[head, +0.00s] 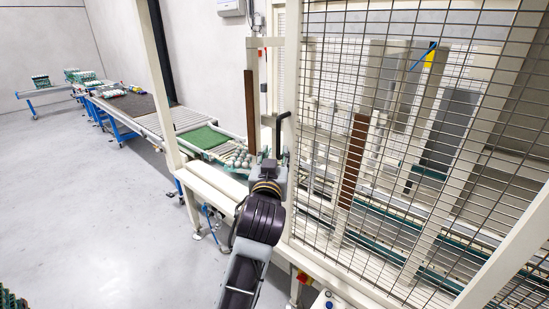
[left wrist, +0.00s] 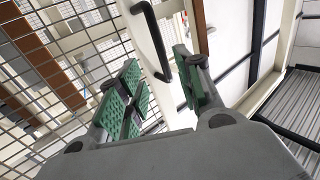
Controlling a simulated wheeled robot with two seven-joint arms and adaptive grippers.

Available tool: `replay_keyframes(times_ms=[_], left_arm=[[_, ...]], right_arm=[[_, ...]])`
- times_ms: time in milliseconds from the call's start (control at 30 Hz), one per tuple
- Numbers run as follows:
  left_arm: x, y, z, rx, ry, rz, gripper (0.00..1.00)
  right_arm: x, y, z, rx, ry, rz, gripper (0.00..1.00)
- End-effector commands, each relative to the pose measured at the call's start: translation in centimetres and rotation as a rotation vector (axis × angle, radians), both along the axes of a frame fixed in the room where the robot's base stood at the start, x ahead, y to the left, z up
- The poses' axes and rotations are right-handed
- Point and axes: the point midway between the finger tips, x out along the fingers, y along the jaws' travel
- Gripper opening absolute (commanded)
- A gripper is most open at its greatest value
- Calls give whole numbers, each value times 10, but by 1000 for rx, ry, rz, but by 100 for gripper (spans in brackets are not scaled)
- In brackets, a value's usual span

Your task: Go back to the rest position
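My left arm reaches up from the bottom middle of the head view, with its left gripper (head: 272,165) beside the cream frame of the mesh guard. In the left wrist view the left gripper (left wrist: 160,82) is open, its green-padded fingers apart with nothing held between them. A black bar handle (left wrist: 150,35) on a cream post shows beyond the fingers, and the black handle (head: 281,130) also shows just above the gripper in the head view. I cannot tell how far the fingers are from it. My right gripper is in neither view.
A wire mesh guard (head: 420,110) fills the right side. A roller conveyor (head: 160,125) with a green mat (head: 203,138) runs to the back left. The grey floor (head: 90,210) at left is mostly clear.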

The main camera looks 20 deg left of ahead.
Motion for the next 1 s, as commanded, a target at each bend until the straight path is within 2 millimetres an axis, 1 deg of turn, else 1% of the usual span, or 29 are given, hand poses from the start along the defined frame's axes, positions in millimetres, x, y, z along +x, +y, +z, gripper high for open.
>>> replay_keyframes(times_ms=[167,267,367,433,467,567,667,700,767,800,867,900,1000], left_arm=[[0,0,0,0,0,0,35],[0,1,-3,-1,8,-1,35],[-1,2,-15,-1,37,-3,35],[-3,5,-28,0,72,-6,35],[-4,6,-36,-1,93,-7,35],[-9,11,-67,-2,174,-15,35],[-19,16,-105,-2,275,-27,35],[-24,19,-121,-2,319,-32,35],[-33,21,-144,-2,384,-43,35],[-39,23,-159,-2,427,-49,35],[-50,26,-181,-1,492,-61,35],[-58,28,-195,-1,534,-69,35],[-79,31,-229,0,641,-92,35]], right_arm=[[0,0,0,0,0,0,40],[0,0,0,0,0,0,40],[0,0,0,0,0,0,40],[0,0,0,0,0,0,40],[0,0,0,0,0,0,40],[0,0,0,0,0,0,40],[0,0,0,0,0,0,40],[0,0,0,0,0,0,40],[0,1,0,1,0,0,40],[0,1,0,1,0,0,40],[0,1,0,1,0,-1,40],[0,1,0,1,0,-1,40],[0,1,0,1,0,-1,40]])
